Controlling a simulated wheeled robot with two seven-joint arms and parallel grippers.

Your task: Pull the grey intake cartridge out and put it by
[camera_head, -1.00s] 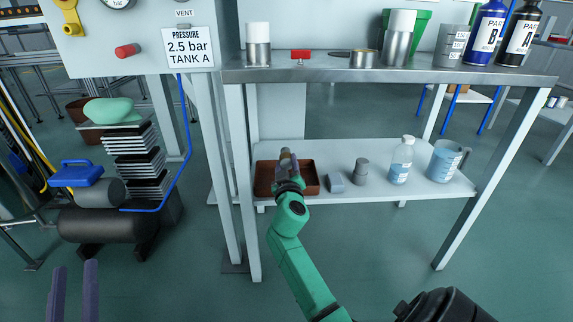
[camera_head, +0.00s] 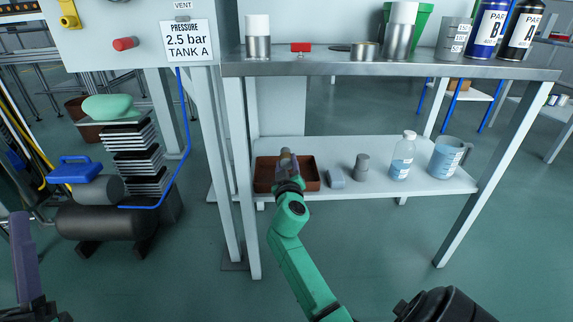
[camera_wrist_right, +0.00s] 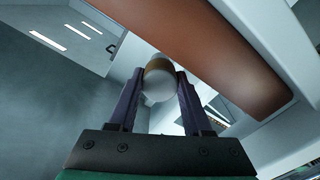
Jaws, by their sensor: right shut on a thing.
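My right gripper (camera_head: 287,163) reaches to the brown tray (camera_head: 312,176) on the lower shelf. It is shut on a short pale grey cylinder with a tan band, which looks like the grey intake cartridge (camera_wrist_right: 159,82). In the right wrist view the cartridge sits between the two fingers (camera_wrist_right: 158,92), beside the tray's brown side (camera_wrist_right: 225,60). Only its grey end shows in the head view (camera_head: 285,153). I cannot tell whether it touches the tray. My left gripper (camera_head: 22,255) is partly in view at the lower left edge; its opening is unclear.
A grey block (camera_head: 335,178), a grey cylinder (camera_head: 361,167), a bottle (camera_head: 402,158) and a jug (camera_head: 446,160) stand right of the tray. The upper shelf edge (camera_head: 400,68) overhangs them. A table leg (camera_head: 245,190) stands close left.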

